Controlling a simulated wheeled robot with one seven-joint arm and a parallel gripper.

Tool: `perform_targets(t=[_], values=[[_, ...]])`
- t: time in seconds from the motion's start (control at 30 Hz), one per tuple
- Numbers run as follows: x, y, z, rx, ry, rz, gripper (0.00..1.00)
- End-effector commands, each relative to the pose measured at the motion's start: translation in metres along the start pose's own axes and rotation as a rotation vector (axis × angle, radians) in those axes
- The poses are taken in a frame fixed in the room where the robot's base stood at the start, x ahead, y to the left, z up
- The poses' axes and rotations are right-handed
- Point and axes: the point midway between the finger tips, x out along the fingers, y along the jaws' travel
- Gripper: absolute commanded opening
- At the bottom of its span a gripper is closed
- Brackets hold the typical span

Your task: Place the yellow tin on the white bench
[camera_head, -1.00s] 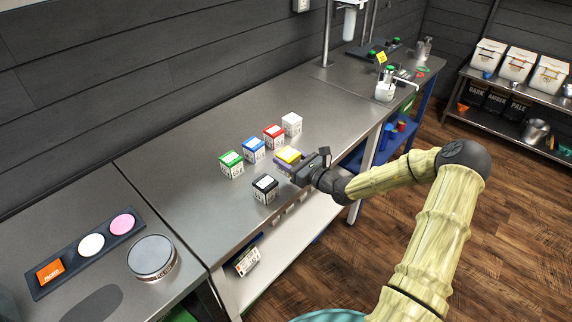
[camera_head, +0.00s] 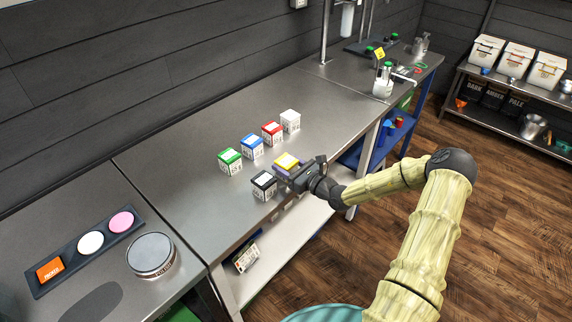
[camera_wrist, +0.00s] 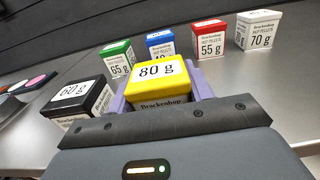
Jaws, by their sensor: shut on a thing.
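The yellow tin (camera_head: 287,160), marked 80 g, is held upright between the purple pads of my gripper (camera_head: 285,167). In the wrist view the yellow tin (camera_wrist: 160,82) sits squarely between the pads (camera_wrist: 116,92). My gripper is shut on it. The tin is over the front part of the steel-topped bench with white legs and a white lower shelf (camera_head: 200,205). Its base is hidden, so I cannot tell whether it touches the top.
A black tin (camera_head: 264,188) stands close left of my gripper. Green (camera_head: 230,163), blue (camera_head: 251,149), red (camera_head: 272,135) and white (camera_head: 290,123) tins stand in a row behind. A blue-framed bench (camera_head: 418,112) adjoins at the right. Bare steel lies left of the tins.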

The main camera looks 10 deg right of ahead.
Motion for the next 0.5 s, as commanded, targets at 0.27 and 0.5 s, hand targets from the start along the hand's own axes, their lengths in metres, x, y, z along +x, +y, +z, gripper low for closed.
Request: perform_targets(t=[0.27, 0.5], values=[[0.0, 0.0001, -0.0027, 0.001, 0.0, 0.0, 0.72], [0.0, -0.0001, -0.002, 0.001, 0.0, 0.0, 0.72]])
